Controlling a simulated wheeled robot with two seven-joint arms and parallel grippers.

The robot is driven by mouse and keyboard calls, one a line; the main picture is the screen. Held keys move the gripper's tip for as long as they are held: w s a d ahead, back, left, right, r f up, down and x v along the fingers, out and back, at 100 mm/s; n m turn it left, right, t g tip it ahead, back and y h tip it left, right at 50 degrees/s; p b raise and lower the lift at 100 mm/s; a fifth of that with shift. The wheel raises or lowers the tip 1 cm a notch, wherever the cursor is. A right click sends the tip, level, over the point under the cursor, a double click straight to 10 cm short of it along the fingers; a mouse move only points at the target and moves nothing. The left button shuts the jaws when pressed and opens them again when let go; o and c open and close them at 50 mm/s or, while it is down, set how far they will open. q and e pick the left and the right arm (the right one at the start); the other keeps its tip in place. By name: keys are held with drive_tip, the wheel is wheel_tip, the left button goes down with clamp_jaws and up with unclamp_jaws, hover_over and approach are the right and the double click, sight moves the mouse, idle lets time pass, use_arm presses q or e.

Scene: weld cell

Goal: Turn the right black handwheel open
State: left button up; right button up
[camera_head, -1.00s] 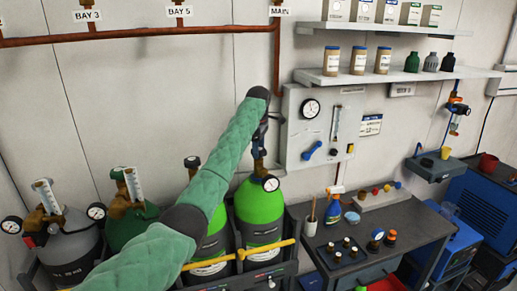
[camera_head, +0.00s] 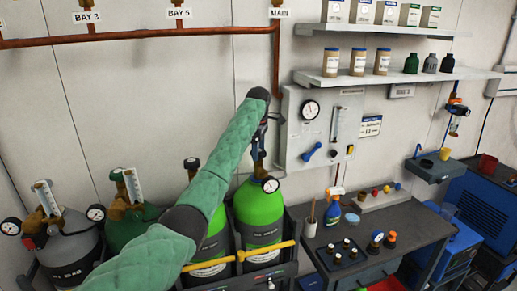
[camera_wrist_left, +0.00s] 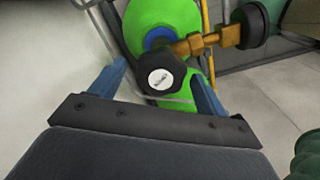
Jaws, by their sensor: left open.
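The black handwheel (camera_wrist_left: 160,77) shows in the left wrist view, with a round white label at its centre. It sits on top of the bright green cylinder (camera_wrist_left: 150,15), beside a brass fitting (camera_wrist_left: 205,43). My left gripper (camera_wrist_left: 165,85) is open, with one blue finger on each side of the handwheel; I cannot tell whether either finger touches it. In the head view my left gripper (camera_head: 259,143) is above the right bright green cylinder (camera_head: 260,215), and the arm hides the handwheel. My right gripper is not in view.
A pressure gauge (camera_head: 270,185) sits beside the cylinder's valve. A yellow bar (camera_head: 268,249) crosses in front of the green cylinders. A wall panel (camera_head: 293,105) is just right of my left gripper. A dark workbench (camera_head: 405,218) with bottles and small parts stands at right.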

use_arm(q)
drive_tip(key=shift+r, duration=0.1)
wheel_tip(320, 180, up, 2)
drive_tip(key=shift+a, duration=0.1)
wheel_tip(320, 180, up, 3)
drive_tip(key=shift+r+b, duration=0.2)
drive_tip(key=shift+b, duration=0.1)
drive_tip(key=shift+r, duration=1.1)
